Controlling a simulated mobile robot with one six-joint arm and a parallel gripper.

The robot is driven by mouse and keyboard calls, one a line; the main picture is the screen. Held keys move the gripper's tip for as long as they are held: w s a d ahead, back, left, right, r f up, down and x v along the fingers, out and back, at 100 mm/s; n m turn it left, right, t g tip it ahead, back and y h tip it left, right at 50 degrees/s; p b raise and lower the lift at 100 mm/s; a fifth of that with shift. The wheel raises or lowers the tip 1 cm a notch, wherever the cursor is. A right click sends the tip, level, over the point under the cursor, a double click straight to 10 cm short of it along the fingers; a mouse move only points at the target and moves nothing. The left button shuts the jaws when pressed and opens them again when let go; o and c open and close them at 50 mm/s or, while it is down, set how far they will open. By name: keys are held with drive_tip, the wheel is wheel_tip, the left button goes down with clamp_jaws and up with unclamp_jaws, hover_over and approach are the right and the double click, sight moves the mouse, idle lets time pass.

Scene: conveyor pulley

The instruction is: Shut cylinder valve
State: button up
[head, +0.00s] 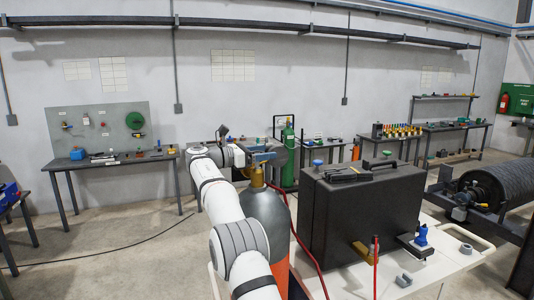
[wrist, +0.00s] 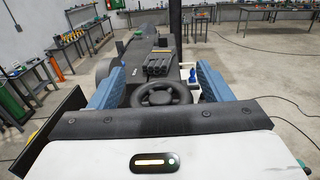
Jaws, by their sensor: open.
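A gas cylinder (head: 268,215), dark grey above and orange-red below, stands upright in front of me with a brass valve (head: 257,177) on top. In the wrist view, the valve's black handwheel (wrist: 160,95) lies between the two blue fingers of my gripper (wrist: 160,75). The gripper is open, with a visible gap between the wheel and each finger. In the head view, my gripper (head: 266,156) is at the top of the cylinder and hides the handwheel there.
A large black case (head: 360,215) stands on a white cart top (head: 455,262) just right of the cylinder, with dark tools on its lid. A red hose (head: 303,250) runs beside the cylinder. Workbenches line the back wall. Open floor lies to the left.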

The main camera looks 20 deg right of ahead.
drive_tip(key=a, duration=0.7)
drive_tip(key=shift+s+a, duration=0.15)
drive_tip(key=shift+a, duration=0.25)
